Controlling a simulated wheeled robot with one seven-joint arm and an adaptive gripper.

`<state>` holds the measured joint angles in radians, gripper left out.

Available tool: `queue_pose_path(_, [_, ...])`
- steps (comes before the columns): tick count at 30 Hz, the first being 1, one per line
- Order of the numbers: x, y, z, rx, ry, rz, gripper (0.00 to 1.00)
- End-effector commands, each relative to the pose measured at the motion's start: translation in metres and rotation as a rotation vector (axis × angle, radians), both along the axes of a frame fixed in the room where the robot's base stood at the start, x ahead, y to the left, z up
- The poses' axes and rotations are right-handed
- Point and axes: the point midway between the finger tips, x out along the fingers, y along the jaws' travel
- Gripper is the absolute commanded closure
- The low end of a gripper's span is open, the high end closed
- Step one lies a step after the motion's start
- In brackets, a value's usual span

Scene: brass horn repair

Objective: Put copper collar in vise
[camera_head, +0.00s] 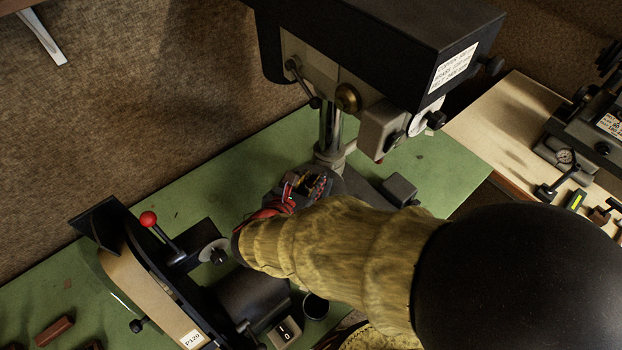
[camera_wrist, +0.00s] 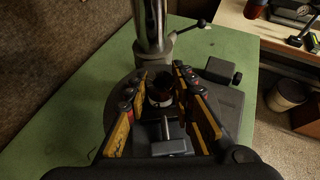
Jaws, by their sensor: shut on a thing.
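In the wrist view, my gripper (camera_wrist: 163,85) has its two yellow-and-black fingers closed in around a small round collar (camera_wrist: 160,92). A grey vise (camera_wrist: 172,146) with a screw shows just below the collar, between the fingers. I cannot tell whether the collar touches the vise jaws. In the head view, my gripper (camera_head: 300,188) is at the drill press table, and my arm hides much of it.
The drill press (camera_head: 375,45) stands over the green bench (camera_head: 440,165), with its column (camera_wrist: 152,25) right behind the gripper. A belt sander (camera_head: 150,285) with a red-knobbed lever is at the left. A pale bench (camera_head: 490,120) with tools is at the right.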

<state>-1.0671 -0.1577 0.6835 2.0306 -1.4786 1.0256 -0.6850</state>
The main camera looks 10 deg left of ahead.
Motion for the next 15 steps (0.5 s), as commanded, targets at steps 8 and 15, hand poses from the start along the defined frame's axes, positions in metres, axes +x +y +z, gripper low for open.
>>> queue_pose_path(8, [-0.0001,-0.0001,-0.0029,0.000,0.000,0.000,0.67])
queue_pose_path(15, [-0.0001,-0.0001,-0.0027,0.000,0.000,0.000,0.57])
